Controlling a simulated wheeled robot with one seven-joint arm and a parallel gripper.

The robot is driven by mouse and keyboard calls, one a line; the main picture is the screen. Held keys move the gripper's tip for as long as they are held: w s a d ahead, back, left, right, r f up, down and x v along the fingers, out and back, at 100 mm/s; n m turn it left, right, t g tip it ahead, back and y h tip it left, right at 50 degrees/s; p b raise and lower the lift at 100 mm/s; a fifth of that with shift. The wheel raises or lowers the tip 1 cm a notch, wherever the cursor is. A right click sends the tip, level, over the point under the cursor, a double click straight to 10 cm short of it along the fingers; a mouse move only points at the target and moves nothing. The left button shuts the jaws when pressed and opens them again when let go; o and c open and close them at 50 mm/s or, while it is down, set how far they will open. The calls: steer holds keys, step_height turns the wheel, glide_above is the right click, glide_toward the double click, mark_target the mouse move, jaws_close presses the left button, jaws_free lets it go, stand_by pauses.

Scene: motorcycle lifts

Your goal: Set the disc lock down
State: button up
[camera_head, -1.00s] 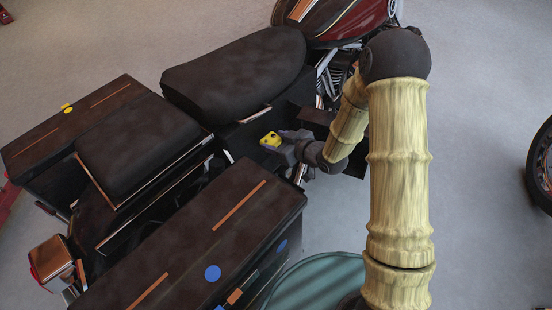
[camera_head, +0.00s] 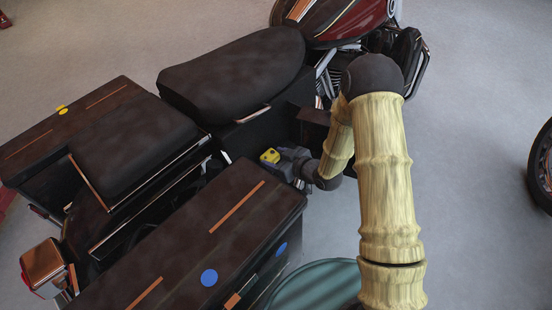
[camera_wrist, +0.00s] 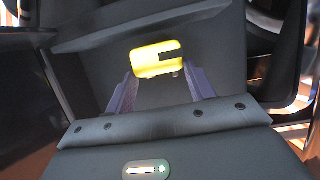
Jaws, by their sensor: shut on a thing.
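The disc lock (camera_head: 270,156) is a small yellow block with a dark slot. In the wrist view the disc lock (camera_wrist: 158,58) sits between the fingertips of my gripper (camera_wrist: 160,80), which is shut on it. In the head view my gripper (camera_head: 287,158) is beside the motorcycle, between the seat (camera_head: 235,75) and the near dark pannier (camera_head: 190,245). A dark flat surface lies behind the lock in the wrist view. I cannot tell whether the lock touches it.
The far pannier (camera_head: 70,130) has a small yellow spot on its lid. A padded top case (camera_head: 135,150) stands between the panniers. A round green surface (camera_head: 318,285) is at the bottom. Open grey floor (camera_head: 470,130) lies to the right, with a wheel (camera_head: 541,168) at the edge.

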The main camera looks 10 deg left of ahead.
steer(key=shift+f+b, duration=0.3)
steer(key=shift+f, duration=0.25)
steer(key=o, duration=1.3)
steer(key=shift+r+p, duration=0.35)
steer(key=shift+r, duration=0.3)
steer(key=p+v, duration=0.2)
steer(key=v, duration=1)
steer(key=shift+f, duration=0.1)
